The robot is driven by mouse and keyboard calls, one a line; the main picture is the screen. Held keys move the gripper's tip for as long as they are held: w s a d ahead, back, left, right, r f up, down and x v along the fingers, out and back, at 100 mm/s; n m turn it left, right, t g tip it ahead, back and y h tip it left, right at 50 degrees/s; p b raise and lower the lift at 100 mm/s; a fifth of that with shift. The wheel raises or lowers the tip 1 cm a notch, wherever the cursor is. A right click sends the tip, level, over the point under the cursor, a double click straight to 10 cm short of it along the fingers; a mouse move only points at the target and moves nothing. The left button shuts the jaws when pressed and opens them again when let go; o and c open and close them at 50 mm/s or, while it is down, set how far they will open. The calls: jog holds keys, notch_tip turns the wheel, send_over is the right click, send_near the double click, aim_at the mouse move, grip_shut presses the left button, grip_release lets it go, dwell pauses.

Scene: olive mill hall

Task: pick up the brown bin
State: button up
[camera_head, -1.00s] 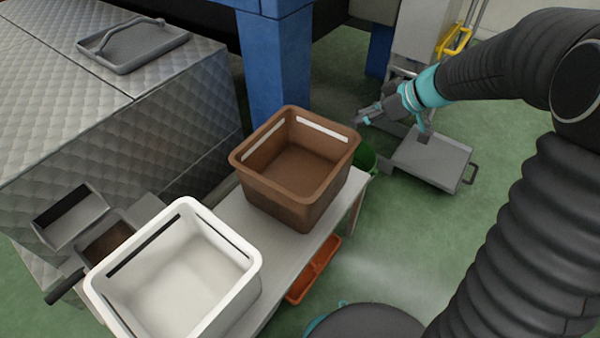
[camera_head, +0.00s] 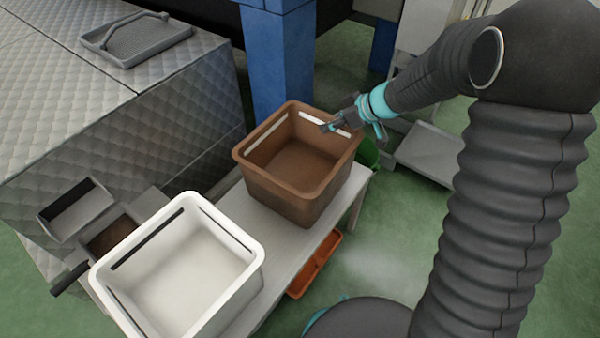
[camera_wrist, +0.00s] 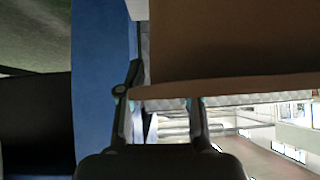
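The brown bin (camera_head: 290,185) is an open, square-topped tub, upright on the pale bench, with pale slots near the rim. In the head view my gripper (camera_head: 331,126) is at its far right rim, over the inside edge. In the wrist view the bin (camera_wrist: 235,45) fills the upper right, its rim running across between the camera and part of one finger. My gripper (camera_wrist: 160,105) has its fingers apart there. The ends of the fingers are partly hidden, and I cannot tell whether they touch the bin.
A white bin (camera_head: 180,270) stands on the same pale bench (camera_head: 283,248), in front and left of the brown one. A blue post (camera_head: 280,65) rises close behind the brown bin. An orange tray (camera_head: 316,264) lies below the bench.

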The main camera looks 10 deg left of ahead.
jog(key=shift+x, duration=1.25)
jog(key=shift+r, duration=0.1)
grip_shut()
